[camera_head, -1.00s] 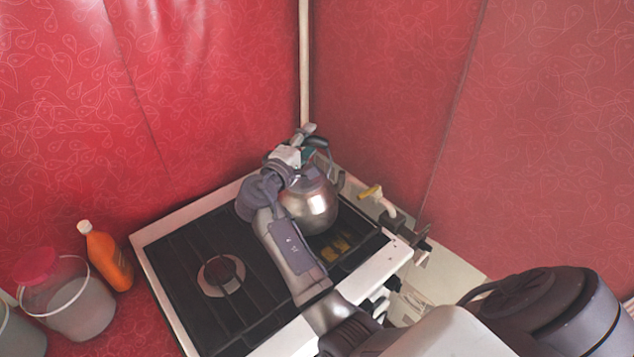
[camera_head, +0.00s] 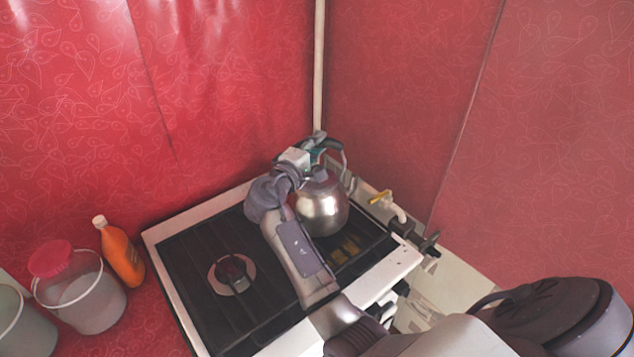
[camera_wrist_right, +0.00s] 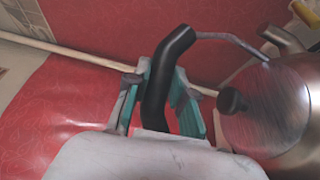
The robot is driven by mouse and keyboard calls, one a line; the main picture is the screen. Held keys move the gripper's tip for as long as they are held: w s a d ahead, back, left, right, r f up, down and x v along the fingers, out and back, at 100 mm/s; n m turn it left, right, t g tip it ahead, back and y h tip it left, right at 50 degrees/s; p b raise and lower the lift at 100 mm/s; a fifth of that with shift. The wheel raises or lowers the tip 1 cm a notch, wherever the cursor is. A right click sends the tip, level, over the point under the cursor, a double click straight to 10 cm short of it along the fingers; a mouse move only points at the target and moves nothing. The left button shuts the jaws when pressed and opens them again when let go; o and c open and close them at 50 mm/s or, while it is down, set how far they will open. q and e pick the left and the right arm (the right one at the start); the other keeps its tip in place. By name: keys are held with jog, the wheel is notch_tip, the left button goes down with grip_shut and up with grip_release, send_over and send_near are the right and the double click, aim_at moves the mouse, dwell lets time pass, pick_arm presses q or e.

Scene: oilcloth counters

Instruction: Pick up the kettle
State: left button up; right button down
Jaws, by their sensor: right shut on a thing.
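The kettle (camera_head: 322,208) is round, shiny metal, and sits at the back right of the stove (camera_head: 190,270) in the head view. I cannot tell whether its base touches the stove. My right gripper (camera_head: 318,147) is above it and shut on its handle. In the right wrist view, the black handle (camera_wrist_right: 163,85) lies between the teal fingers of the gripper (camera_wrist_right: 168,105). The kettle's body and lid (camera_wrist_right: 265,105) show at the right there. My arm hides part of the kettle's left side in the head view. My left gripper is not in view.
An orange bottle (camera_head: 121,255) and a bucket (camera_head: 95,306) with a red lid-like item (camera_head: 50,258) stand left of the stove. A yellow-handled tap or valve (camera_head: 381,197) is close right of the kettle. Red walls meet behind it.

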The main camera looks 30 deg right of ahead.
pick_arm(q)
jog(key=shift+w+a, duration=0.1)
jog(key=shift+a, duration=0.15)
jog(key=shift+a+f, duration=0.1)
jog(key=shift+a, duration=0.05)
pick_arm(e)
jog(key=shift+r, duration=0.25)
